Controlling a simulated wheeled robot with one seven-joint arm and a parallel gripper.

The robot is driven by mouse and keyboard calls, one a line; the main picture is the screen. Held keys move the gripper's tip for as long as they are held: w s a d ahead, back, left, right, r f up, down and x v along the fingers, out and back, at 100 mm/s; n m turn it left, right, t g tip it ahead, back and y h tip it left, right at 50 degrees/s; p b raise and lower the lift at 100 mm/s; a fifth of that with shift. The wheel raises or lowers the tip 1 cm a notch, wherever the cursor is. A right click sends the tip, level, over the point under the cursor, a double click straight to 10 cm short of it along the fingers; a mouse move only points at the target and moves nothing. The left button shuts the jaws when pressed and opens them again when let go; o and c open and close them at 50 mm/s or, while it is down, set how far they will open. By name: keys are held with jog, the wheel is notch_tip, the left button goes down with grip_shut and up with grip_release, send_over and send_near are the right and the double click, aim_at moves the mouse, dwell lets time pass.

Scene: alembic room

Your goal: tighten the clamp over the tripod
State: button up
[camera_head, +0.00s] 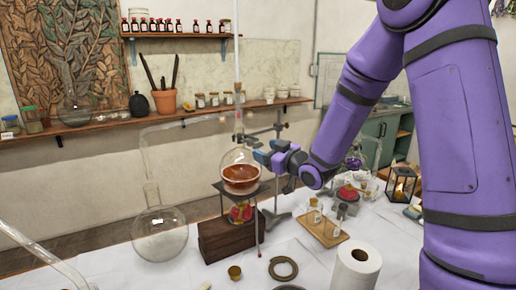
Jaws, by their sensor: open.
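A round flask (240,174) with amber-brown liquid sits on the dark tripod (222,189), above a wooden block (216,240). A red-and-yellow object (241,213) shows under the tripod top. A metal stand with clamp arms (262,130) rises just behind the flask. The clamp's grip near the flask neck is small, and I cannot tell how tight it is. My gripper (264,152) is open just right of the flask, close to the stand rod. It hides part of the stand, and I cannot tell whether it touches the clamp.
A large clear flask (160,234) stands left, joined to glass tubing. A wooden rack (322,230) with small vessels, a paper roll (357,268), a cork ring (283,268) and a small brass cup (234,273) lie in front and right. A lantern (401,184) stands far right.

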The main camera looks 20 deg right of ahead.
aim_at(259, 148)
jog(key=shift+x, duration=1.95)
